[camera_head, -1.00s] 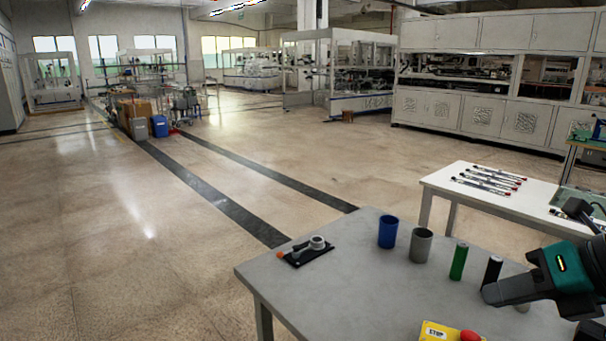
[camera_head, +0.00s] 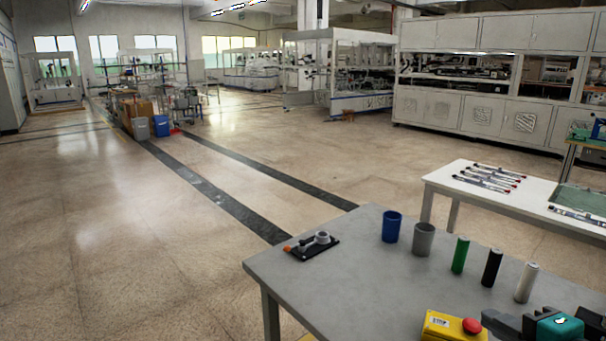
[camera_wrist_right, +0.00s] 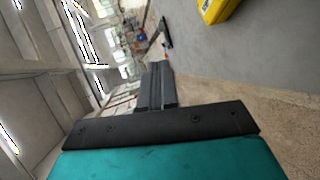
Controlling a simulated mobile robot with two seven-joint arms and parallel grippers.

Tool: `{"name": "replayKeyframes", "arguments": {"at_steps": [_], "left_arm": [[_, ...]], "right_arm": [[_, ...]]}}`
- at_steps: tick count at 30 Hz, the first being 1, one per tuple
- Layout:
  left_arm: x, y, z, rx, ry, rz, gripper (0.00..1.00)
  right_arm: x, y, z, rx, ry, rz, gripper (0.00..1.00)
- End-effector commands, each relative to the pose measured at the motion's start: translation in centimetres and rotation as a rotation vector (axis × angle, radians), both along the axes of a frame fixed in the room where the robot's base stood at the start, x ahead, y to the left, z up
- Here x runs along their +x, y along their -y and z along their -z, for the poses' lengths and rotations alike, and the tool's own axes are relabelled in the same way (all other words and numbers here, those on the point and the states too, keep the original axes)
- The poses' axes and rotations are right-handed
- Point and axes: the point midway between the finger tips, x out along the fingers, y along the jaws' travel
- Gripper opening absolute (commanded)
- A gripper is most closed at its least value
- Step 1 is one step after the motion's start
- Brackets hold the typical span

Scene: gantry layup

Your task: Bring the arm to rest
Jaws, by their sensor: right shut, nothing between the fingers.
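My right gripper (camera_head: 492,318) is at the lower right of the head view, low over the near right part of the grey table (camera_head: 350,262). Its dark fingers are together and empty; they also show shut in the right wrist view (camera_wrist_right: 157,75). Its teal body sits to the right of the fingers. The yellow stop box (camera_head: 440,325) with a red button is just left of the fingertips. I cannot tell how close they are. My left gripper is in neither view.
A blue cup (camera_head: 391,227), a grey cup (camera_head: 423,240), and green (camera_head: 460,254), black (camera_head: 491,267) and white (camera_head: 526,282) cylinders stand in a row. A black plate (camera_head: 315,248) with a ring lies at the far left corner. A white table (camera_head: 450,183) stands behind.

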Motion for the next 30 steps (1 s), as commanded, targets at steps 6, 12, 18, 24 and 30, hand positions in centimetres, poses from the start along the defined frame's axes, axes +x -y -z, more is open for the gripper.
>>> {"name": "replayKeyframes", "arguments": {"at_steps": [6,12,18,24,30], "left_arm": [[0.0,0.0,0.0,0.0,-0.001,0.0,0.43],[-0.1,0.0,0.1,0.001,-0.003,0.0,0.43],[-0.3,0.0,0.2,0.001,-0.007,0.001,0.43],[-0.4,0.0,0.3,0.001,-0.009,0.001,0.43],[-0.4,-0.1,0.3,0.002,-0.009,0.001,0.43]], "right_arm": [[-2.9,0.8,5.1,0.293,-0.151,0.354,0.0],[-7.3,0.1,10.0,0.525,-0.347,0.662,0.0],[-12.4,-2.6,14.0,0.72,-0.575,0.93,0.0],[-16.3,-5.5,15.8,0.842,-0.761,1.1,0.0],[-19.4,-8.5,16.5,0.933,-0.924,1.219,0.0]]}}
